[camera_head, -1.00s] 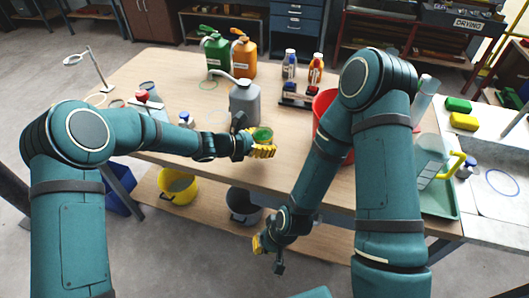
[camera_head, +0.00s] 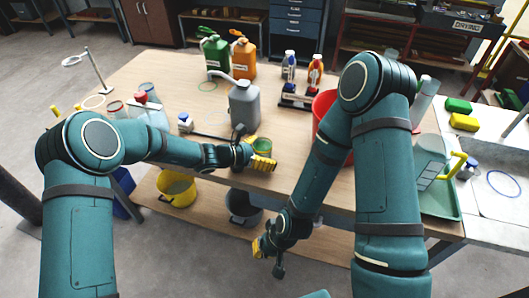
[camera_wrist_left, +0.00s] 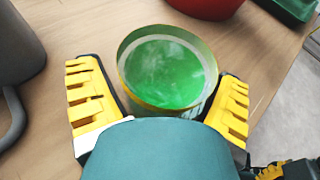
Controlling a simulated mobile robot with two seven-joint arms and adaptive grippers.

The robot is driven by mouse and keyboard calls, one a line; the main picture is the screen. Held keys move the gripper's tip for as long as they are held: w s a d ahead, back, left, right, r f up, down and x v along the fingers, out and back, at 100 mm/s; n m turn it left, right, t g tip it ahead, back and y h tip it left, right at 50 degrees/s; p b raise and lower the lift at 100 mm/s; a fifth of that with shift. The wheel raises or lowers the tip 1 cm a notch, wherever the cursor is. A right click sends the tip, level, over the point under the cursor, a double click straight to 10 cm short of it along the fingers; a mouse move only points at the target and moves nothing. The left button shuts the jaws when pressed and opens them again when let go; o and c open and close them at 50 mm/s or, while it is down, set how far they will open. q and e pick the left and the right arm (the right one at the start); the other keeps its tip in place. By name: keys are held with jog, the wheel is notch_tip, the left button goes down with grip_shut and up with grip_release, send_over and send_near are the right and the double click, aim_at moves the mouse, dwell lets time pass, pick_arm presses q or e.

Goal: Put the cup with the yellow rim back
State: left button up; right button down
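The cup with the yellow rim (camera_head: 264,145) holds green content and is upright near the front edge of the table. In the left wrist view the cup (camera_wrist_left: 167,65) sits between the two yellow fingers of my left gripper (camera_wrist_left: 165,105). The fingers appear to close against its sides, though the lower contact is hidden by the wrist. In the head view my left gripper (camera_head: 262,161) is at the cup's near side. I cannot tell whether the cup's base touches the table. My right gripper (camera_head: 258,247) hangs low in front of the table, away from the cup; its opening is unclear.
A grey jug (camera_head: 244,105) stands just behind the cup. A red bucket (camera_head: 324,103) is to the right, partly behind my right arm. Red-rimmed (camera_head: 117,108) and blue-rimmed (camera_head: 148,90) cups stand at left.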

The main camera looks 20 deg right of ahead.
pick_arm(q)
jog(key=shift+r, duration=0.25)
jog(key=p+v, duration=0.1)
jog(key=v, duration=1.1)
jog(key=shift+p, duration=0.3)
